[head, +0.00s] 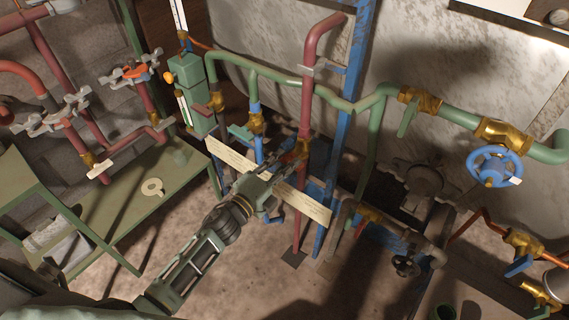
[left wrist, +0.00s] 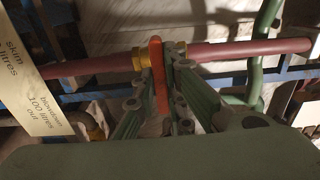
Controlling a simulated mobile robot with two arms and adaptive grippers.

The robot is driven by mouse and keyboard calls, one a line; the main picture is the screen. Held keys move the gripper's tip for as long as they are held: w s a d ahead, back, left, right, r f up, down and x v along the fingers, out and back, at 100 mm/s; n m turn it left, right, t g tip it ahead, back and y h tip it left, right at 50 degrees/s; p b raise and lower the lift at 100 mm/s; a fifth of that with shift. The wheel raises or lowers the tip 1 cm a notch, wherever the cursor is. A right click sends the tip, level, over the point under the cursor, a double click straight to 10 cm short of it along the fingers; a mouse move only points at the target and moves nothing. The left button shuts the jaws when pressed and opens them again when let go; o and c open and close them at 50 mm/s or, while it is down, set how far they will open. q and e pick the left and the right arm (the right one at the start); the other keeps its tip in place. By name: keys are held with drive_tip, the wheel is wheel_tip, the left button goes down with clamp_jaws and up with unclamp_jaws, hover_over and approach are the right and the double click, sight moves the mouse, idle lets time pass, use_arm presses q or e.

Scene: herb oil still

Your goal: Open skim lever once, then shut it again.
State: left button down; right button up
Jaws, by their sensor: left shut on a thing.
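The skim lever is an orange-red handle (left wrist: 158,76) in the left wrist view, on a brass valve (left wrist: 140,59) in a dark red pipe (left wrist: 245,50). The lever lies across the pipe's line in this view. My left gripper (left wrist: 163,95) has its fingers on both sides of the lever and is shut on it. In the head view my left gripper (head: 281,169) reaches the brass valve on the upright red pipe (head: 305,110) and hides the lever. A cream label (left wrist: 32,75) beside the valve reads "skim" and "blowdown 100 litres out". My right gripper is not in view.
A long cream label board (head: 305,203) runs behind my gripper. A blue post (head: 353,65) stands close to the red pipe. Green pipes with brass valves (head: 424,101) and a blue handwheel (head: 493,166) are at right. A green bench (head: 125,200) is at left.

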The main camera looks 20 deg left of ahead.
use_arm(q)
drive_tip(key=shift+n, duration=0.3)
drive_tip(key=shift+n+p, duration=0.4)
drive_tip(key=shift+n, duration=0.2)
drive_tip(key=shift+n+p, duration=0.5)
drive_tip(key=shift+n, duration=0.7)
drive_tip(key=n+p, duration=0.1)
drive_tip(key=n, duration=0.3)
drive_tip(key=shift+n+p, duration=0.5)
drive_tip(key=shift+n, duration=0.7)
drive_tip(key=shift+f, duration=0.1)
drive_tip(key=c, duration=1.8)
unclamp_jaws()
